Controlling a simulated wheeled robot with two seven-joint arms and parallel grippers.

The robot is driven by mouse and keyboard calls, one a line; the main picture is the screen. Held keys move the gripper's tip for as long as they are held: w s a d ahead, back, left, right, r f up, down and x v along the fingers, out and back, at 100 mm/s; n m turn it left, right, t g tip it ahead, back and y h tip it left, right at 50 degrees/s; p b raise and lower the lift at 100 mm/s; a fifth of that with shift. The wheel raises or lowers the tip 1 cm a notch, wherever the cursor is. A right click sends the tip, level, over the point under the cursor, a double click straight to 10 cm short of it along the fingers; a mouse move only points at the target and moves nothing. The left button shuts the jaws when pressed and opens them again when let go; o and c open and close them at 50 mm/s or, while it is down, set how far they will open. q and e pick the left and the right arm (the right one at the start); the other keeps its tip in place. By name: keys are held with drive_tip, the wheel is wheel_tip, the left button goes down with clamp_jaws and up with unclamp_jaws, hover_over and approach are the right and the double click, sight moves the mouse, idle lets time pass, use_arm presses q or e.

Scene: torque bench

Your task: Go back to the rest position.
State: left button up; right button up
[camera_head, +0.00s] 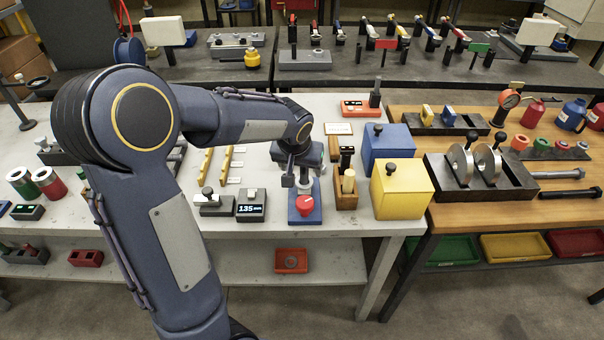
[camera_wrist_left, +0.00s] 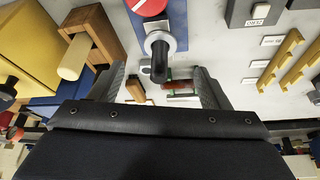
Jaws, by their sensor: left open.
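My left arm reaches in from the left in the head view and bends down over the pale bench. My left gripper (camera_head: 297,172) is above a blue-based fixture with a red knob (camera_head: 305,205). In the left wrist view the two fingers of the left gripper (camera_wrist_left: 160,78) are apart. A black-tipped post with a pale ring (camera_wrist_left: 159,50) shows between and beyond them; whether a finger touches it I cannot tell. Nothing is seen held. My right gripper is in neither view.
Right of the gripper stand a wooden box (camera_head: 347,196) with upright pegs, a yellow block (camera_head: 402,192) and a blue block (camera_head: 388,143). Left are a display box reading 135 (camera_head: 251,206) and yellow bars (camera_head: 226,163). A wooden bench (camera_head: 470,207) adjoins at right.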

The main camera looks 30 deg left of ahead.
use_arm(q)
drive_tip(key=shift+s+r, duration=0.25)
drive_tip(key=shift+r, duration=0.35)
drive_tip(key=s+d+r+h, duration=0.1)
drive_tip(key=s+d, duration=0.2)
drive_tip(key=s, duration=0.5)
drive_tip(key=s+d+r+m+h, duration=0.1)
drive_tip(key=s+d, duration=0.3)
drive_tip(key=s, duration=0.4)
drive_tip(key=s+d+r+t+h, duration=0.1)
drive_tip(key=s+d+h, duration=0.2)
drive_tip(key=s, duration=0.5)
drive_tip(key=shift+s+d+r+m, duration=0.2)
drive_tip(key=shift+s+r+m, duration=0.15)
drive_tip(key=shift+s+m, duration=0.05)
